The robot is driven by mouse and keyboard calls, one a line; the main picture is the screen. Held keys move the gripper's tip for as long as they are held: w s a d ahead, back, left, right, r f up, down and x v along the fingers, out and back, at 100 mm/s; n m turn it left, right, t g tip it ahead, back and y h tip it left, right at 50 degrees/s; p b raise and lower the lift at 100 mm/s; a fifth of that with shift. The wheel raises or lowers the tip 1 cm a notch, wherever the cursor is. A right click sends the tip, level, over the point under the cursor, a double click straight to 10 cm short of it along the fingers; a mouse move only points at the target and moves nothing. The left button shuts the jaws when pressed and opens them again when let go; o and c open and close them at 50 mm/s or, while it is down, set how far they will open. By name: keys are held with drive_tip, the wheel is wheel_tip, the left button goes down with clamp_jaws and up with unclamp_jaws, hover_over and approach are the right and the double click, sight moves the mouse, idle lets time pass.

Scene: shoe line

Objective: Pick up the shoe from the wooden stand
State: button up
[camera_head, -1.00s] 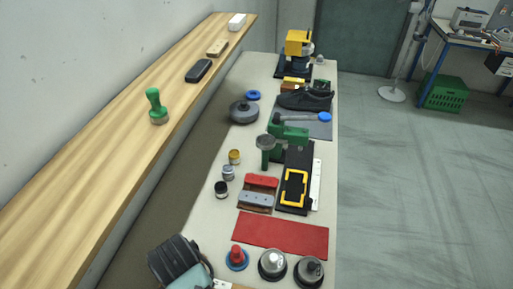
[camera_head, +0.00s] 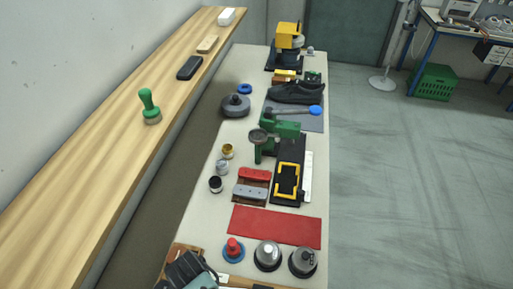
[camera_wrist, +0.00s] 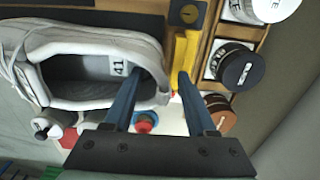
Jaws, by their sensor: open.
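A light grey shoe (camera_wrist: 75,55) with a "41" label inside its opening fills the upper left of the wrist view. My gripper (camera_wrist: 164,76) is open, its two blue fingers at the shoe's right end. The left finger overlaps the opening near the rim, and the right finger is outside the rim; I cannot tell whether either touches. A wooden stand (camera_wrist: 211,38) with a yellow bar (camera_wrist: 186,52) lies to the right of the shoe. A wooden corner (camera_head: 184,250) shows beside my dark wrist at the bottom of the head view, where the grey shoe is not visible.
A black shoe (camera_head: 296,93) sits on a grey mat (camera_head: 312,125) toward the table's far end. Cans, a green press (camera_head: 280,129), a red mat (camera_head: 275,226) and knobbed tools crowd the table. A long wooden shelf (camera_head: 115,165) runs along the left.

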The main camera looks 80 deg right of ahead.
drive_tip(key=shift+c, duration=0.2)
clamp_jaws()
idle(1.1)
